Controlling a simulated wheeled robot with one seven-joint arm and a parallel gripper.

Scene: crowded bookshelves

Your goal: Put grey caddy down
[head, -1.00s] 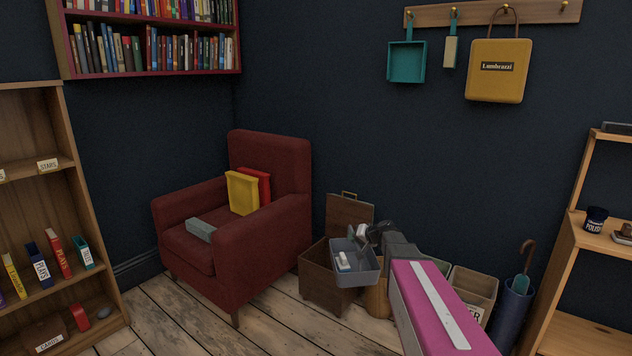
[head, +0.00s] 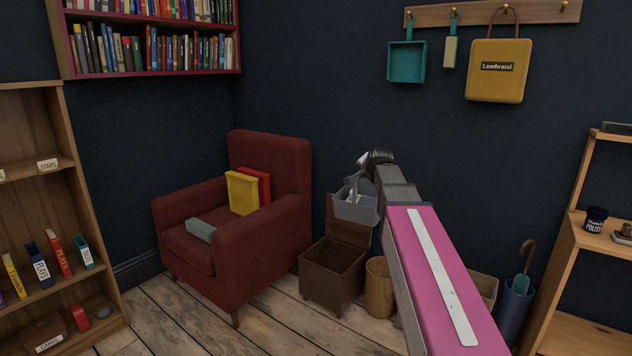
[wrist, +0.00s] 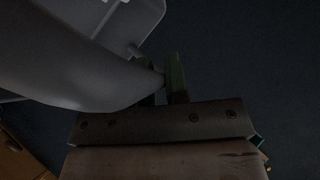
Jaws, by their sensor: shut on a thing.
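The grey caddy (head: 355,208) is a small open tub. It hangs in the air in the head view, above the open wooden box and in front of the dark wall. My gripper (head: 362,180) is at its upper right edge, shut on it; the exact grip is partly hidden. In the wrist view the caddy (wrist: 90,45) fills the upper left, with my gripper's fingers (wrist: 165,84) at its edge. The caddy's contents are hardly visible now.
An open lidded wooden box (head: 330,275) stands on the floor beside the red armchair (head: 235,225). A round wooden bin (head: 379,290), a blue umbrella stand (head: 513,310) and a wooden shelf (head: 575,260) stand to the right. Floorboards (head: 190,315) are clear at front left.

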